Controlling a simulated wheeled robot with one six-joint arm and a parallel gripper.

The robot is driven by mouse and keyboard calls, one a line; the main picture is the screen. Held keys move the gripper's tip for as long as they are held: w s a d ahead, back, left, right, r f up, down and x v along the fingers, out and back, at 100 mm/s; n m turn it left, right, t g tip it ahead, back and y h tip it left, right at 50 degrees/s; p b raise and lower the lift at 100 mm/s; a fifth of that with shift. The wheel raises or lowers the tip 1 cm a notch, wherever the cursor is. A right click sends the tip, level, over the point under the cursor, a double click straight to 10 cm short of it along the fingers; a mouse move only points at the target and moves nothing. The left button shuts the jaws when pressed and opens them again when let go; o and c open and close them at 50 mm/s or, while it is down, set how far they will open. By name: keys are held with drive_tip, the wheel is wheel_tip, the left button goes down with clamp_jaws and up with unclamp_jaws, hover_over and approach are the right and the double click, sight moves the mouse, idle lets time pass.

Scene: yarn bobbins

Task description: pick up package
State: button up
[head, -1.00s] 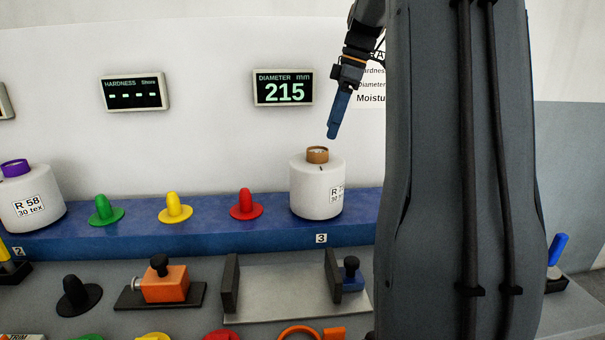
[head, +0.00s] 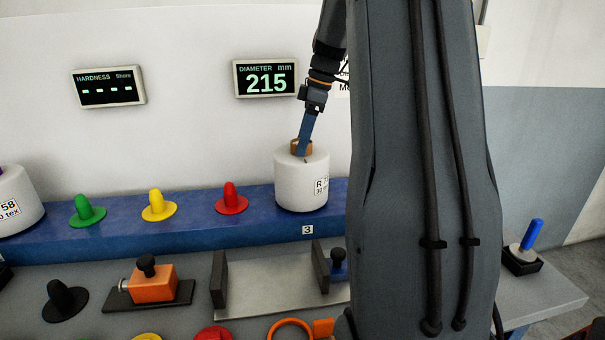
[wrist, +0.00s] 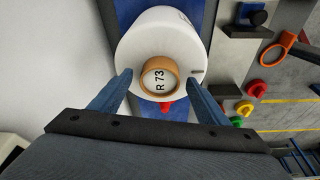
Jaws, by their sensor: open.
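The package is a white yarn bobbin (head: 296,185) with a brown core tube at its top. It stands upright on the blue shelf (head: 130,222) at the spot marked 3. In the wrist view my gripper (wrist: 160,88) is open, with one blue finger on each side of the tube. I cannot tell whether the fingers touch the bobbin.
Red (head: 231,200), yellow (head: 159,207) and green (head: 86,212) cones stand left of the bobbin on the shelf. Another bobbin (head: 18,205) is at the far left. A grey cradle with dark end plates (head: 218,280) lies below the shelf. The wall is close behind.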

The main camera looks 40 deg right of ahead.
clamp_jaws()
drive_tip(key=shift+r, duration=0.1)
drive_tip(key=shift+r, duration=0.1)
idle(0.3)
wheel_tip(320, 180, up, 10)
drive_tip(key=b, duration=0.2)
idle(0.4)
